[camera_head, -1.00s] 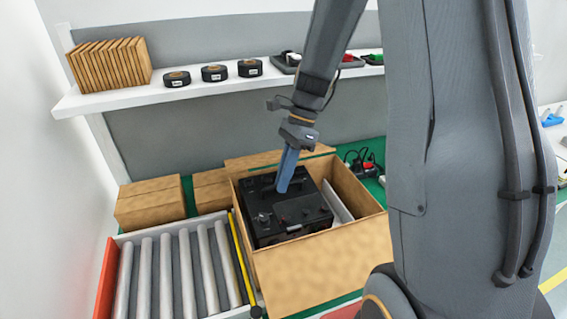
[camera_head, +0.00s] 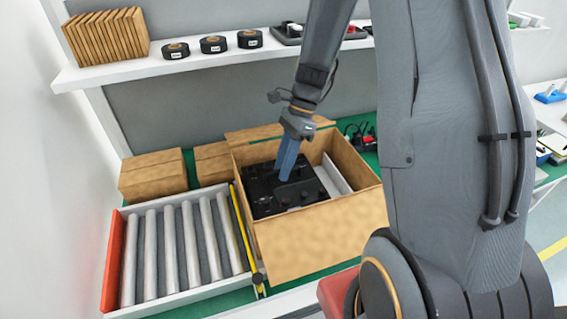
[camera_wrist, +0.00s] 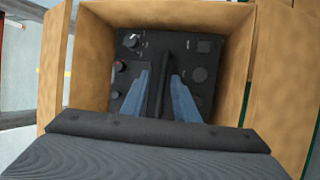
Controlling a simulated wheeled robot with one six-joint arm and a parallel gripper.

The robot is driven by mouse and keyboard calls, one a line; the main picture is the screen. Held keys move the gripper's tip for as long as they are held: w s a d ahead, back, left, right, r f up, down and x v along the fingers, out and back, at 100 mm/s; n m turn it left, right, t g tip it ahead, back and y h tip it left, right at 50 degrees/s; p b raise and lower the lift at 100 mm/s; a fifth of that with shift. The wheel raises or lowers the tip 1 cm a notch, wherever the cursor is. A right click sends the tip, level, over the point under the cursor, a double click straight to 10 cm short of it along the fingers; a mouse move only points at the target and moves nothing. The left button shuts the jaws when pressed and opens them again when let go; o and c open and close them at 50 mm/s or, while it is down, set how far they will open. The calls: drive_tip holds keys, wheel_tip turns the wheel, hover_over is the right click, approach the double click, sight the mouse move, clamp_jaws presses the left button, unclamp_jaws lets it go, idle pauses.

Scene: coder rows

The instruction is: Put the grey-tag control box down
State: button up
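The black control box (camera_head: 262,190) with knobs sits low inside an open cardboard carton (camera_head: 318,240), between its walls. No grey tag can be made out on it. My gripper (camera_head: 287,175) reaches down into the carton from above, its blue fingers at the middle of the control box.
A light flat panel (camera_head: 332,180) stands inside the carton at the right. A roller conveyor (camera_head: 180,255) lies left of the carton, with closed cardboard boxes (camera_head: 152,178) behind. A shelf (camera_head: 150,70) with black tape rolls (camera_head: 213,45) runs above.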

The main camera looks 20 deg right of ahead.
drive_tip(key=shift+w+d+r, duration=0.2)
drive_tip(key=shift+r, duration=0.25)
drive_tip(key=b+v, duration=0.3)
drive_tip(key=v, duration=0.8)
drive_tip(key=n+t+h, duration=0.1)
drive_tip(key=n+h, duration=0.1)
drive_tip(key=n, duration=0.5)
hover_over(294, 183)
wheel_tip(294, 183, down, 3)
drive_tip(key=s+f+n+t, duration=0.1)
drive_tip(key=s+n, duration=0.1)
drive_tip(key=n, duration=0.1)
drive_tip(key=s+a+f+n+h, duration=0.1)
drive_tip(key=s+n, duration=0.1)
drive_tip(key=n, duration=0.1)
drive_tip(key=s+a+f+n+t+h, duration=0.1)
drive_tip(key=s+n, duration=0.1)
drive_tip(key=n, duration=0.2)
drive_tip(key=shift+s+f+t, duration=0.15)
drive_tip(key=shift+t, duration=0.15)
drive_tip(key=shift+s+f+n, duration=0.15)
drive_tip(key=shift+s+n, duration=0.15)
drive_tip(key=shift+n, duration=0.5)
